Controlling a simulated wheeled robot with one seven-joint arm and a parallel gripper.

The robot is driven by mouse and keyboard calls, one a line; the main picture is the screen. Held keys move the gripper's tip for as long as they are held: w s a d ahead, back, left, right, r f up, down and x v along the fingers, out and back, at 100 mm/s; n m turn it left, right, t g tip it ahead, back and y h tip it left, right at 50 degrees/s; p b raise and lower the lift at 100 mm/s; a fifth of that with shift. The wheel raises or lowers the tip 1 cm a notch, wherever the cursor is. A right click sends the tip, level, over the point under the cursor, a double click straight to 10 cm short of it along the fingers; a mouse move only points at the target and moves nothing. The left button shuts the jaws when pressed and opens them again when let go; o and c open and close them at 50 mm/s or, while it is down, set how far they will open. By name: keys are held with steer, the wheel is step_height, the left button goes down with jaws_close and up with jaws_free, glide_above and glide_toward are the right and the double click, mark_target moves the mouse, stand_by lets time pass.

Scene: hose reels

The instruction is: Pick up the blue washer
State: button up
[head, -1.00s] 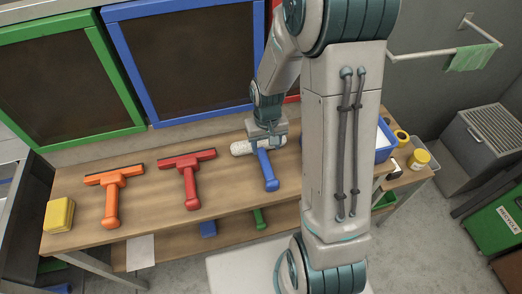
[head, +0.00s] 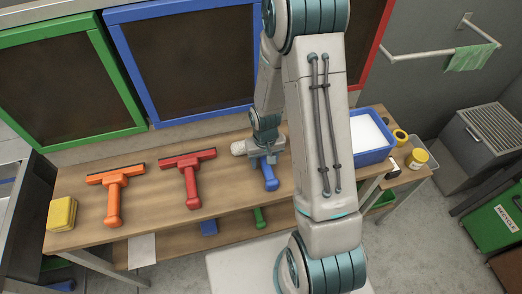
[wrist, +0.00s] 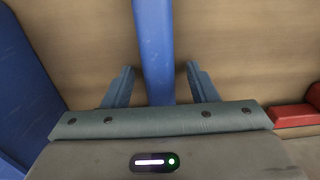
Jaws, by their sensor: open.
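The blue washer lies on the wooden bench, with a blue handle (head: 271,179) toward the front and a white sleeve (head: 240,148) at the back. My gripper (head: 266,159) is over the washer near where the handle meets the sleeve, hiding part of it. In the wrist view the handle (wrist: 154,40) runs between the two open fingers (wrist: 159,67), with a gap on each side. The fingers are not closed on it. The wrist view does not show the white sleeve.
A red squeegee (head: 192,187) and an orange squeegee (head: 113,203) lie to the left, then yellow sponges (head: 61,214). A blue tub (head: 384,155) with white contents stands to the right. Framed panels (head: 185,60) rise behind the bench (head: 150,195).

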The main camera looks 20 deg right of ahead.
steer(key=c, duration=1.1)
steer(key=shift+r, duration=0.1)
steer(key=shift+r+b, duration=0.5)
steer(key=shift+r, duration=4.45)
steer(key=shift+o, duration=1.1)
steer(key=shift+c, duration=0.8)
steer(key=shift+f, duration=0.1)
